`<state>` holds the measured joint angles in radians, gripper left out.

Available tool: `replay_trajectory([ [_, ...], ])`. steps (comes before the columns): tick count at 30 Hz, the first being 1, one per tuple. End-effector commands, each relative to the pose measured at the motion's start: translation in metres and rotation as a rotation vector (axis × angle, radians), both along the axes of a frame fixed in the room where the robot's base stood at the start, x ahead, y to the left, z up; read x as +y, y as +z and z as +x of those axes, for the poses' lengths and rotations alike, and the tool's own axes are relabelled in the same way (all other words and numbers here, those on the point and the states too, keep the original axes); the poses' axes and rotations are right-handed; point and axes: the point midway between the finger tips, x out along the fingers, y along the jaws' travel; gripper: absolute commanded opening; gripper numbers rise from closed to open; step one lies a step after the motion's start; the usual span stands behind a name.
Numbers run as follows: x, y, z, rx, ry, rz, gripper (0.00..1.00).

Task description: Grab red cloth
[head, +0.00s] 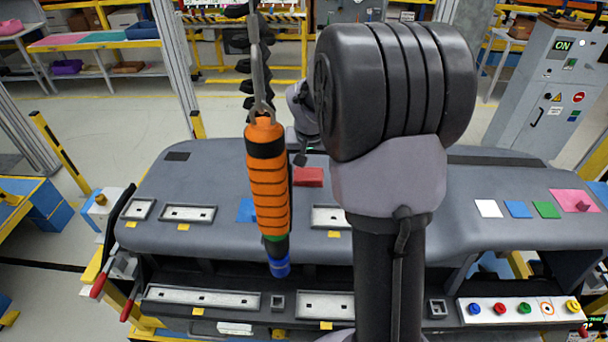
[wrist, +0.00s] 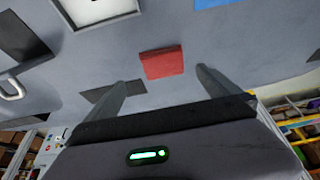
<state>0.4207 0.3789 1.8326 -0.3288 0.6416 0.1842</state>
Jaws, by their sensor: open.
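The red cloth (head: 308,177) is a small folded rectangle lying on the grey dashboard (head: 400,190), near its far edge. In the wrist view the red cloth (wrist: 162,62) lies ahead of and between the two fingers of my gripper (wrist: 160,80). The fingers are spread apart and nothing is between them; the cloth appears beyond their tips, with a gap I cannot measure. In the head view my arm hides most of the gripper, just behind the cloth.
An orange hanging tool (head: 267,185) hangs in front of the dashboard, left of the cloth. A blue cloth (head: 246,210) lies partly behind it. White, blue, green and pink cloths (head: 574,201) lie at the right. Coloured buttons (head: 525,308) line the lower right panel.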

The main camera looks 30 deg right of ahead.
Motion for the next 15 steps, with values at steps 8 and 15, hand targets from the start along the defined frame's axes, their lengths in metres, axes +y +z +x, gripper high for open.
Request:
replay_trajectory([
  [8, -0.009, -0.040, 0.014, 0.002, 0.000, 0.002, 1.00],
  [15, -0.017, -0.071, 0.026, 0.000, -0.001, 0.000, 1.00],
])
